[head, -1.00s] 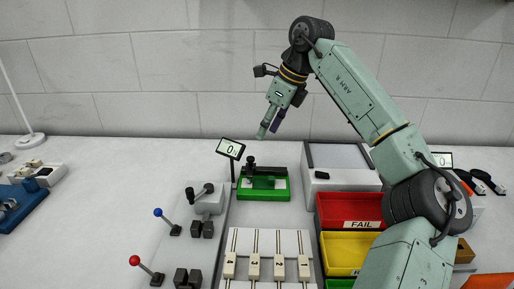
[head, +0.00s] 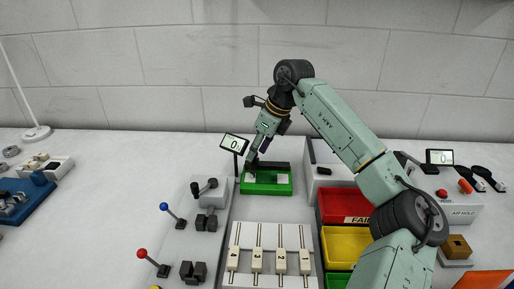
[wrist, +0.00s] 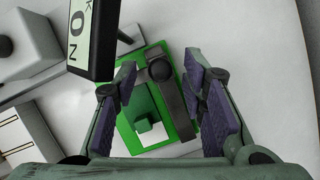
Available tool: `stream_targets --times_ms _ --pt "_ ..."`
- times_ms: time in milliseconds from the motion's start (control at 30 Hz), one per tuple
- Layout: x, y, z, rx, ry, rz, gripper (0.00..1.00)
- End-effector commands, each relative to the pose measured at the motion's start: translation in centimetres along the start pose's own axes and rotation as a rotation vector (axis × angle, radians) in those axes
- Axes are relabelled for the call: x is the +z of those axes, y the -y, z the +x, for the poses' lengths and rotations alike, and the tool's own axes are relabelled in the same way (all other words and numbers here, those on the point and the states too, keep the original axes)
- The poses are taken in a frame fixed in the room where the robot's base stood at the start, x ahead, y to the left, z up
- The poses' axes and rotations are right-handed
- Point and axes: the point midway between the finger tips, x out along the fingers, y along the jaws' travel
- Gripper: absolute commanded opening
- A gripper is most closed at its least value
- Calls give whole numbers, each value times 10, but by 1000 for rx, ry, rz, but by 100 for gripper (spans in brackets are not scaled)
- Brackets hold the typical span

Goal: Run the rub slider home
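The rub slider fixture is a green base (head: 266,189) at the back middle of the table; it also shows in the wrist view (wrist: 128,135). A dark bar with a round black knob (wrist: 160,70) crosses it, with a small green block (wrist: 146,118) and a white patch beside the bar. My gripper (head: 253,164) is low over the left part of the fixture. In the wrist view my gripper (wrist: 163,98) is open, with its purple-padded fingers on either side of the bar and knob. I see gaps at both sides; knob height relative to the fingertips is unclear.
A grey box (head: 328,172) and a red FAIL bin (head: 343,206) are to the right. Numbered sliders (head: 257,258) and a lever block (head: 209,192) are in front.

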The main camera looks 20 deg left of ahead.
Motion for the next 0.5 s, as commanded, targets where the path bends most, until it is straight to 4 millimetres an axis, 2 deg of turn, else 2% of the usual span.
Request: stream_targets --times_ms 67,500 --pt "0 0 0 0 0 0 31" --pt "0 0 0 0 0 0 1"
